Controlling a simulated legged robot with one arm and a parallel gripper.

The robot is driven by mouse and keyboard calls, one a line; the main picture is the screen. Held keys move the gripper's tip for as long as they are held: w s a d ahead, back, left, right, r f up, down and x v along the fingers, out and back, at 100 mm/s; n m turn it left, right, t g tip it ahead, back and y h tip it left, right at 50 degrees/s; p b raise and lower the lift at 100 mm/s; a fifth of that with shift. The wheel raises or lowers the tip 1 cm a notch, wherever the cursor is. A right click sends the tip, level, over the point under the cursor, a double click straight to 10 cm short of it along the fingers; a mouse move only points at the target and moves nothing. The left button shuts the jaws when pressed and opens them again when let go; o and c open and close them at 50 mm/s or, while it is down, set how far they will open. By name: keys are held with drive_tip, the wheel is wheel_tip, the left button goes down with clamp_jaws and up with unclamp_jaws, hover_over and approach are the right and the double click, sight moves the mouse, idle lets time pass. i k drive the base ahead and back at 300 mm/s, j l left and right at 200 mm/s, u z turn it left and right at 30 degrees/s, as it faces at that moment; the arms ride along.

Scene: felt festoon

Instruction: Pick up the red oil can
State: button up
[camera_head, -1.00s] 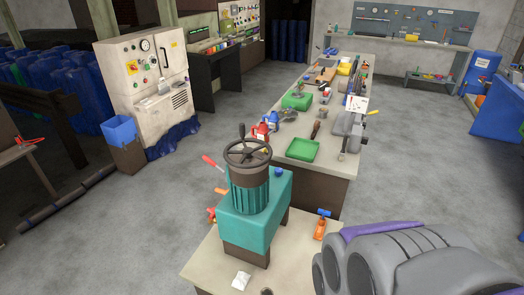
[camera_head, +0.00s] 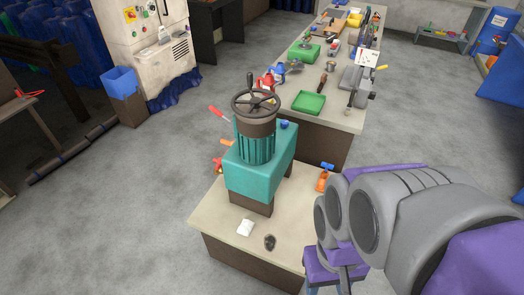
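A red object (camera_head: 265,82) that looks like the red oil can stands on the near left part of the long workbench (camera_head: 343,118). It is partly hidden behind the handwheel of the teal machine, and its shape is hard to make out. Another small red item (camera_head: 217,164) is at the left side of the teal machine; I cannot tell what it is. My grey and purple arm fills the lower right of the view, apart from both red things. My gripper's fingers do not show.
The teal machine (camera_head: 262,170) with its handwheel stands on a near table (camera_head: 215,213), with a white packet (camera_head: 245,227), a dark lump (camera_head: 270,242) and an orange tool (camera_head: 322,180). A green tray (camera_head: 308,103) lies on the workbench. Open floor (camera_head: 150,200) extends left.

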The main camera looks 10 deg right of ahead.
sight(269, 83)
drive_tip(key=l+z, duration=0.85)
drive_tip(key=z, duration=0.2)
drive_tip(key=i+l, duration=0.4)
drive_tip(key=i+l+z, duration=0.15)
drive_tip(key=i+l, duration=0.25)
drive_tip(key=i, duration=0.2)
drive_tip(key=i+l, duration=0.3)
drive_tip(key=i, duration=0.2)
drive_tip(key=i+u, duration=0.4)
drive_tip(key=i+l+u, duration=0.15)
drive_tip(key=i+u, duration=0.25)
drive_tip(key=i, duration=0.15)
drive_tip(key=i+l+u, duration=0.4)
drive_tip(key=i+u, duration=0.15)
drive_tip(key=u, duration=0.25)
drive_tip(key=i+u, duration=0.2)
drive_tip(key=u, duration=0.2)
drive_tip(key=i+l+u, duration=0.1)
drive_tip(key=u, duration=0.3)
drive_tip(key=i+l+u, duration=0.1)
drive_tip(key=u, duration=0.3)
drive_tip(key=i+l+u, duration=0.2)
drive_tip(key=u, duration=0.2)
drive_tip(key=i+l+u, duration=0.25)
drive_tip(key=l+u, duration=0.15)
drive_tip(key=u, duration=0.15)
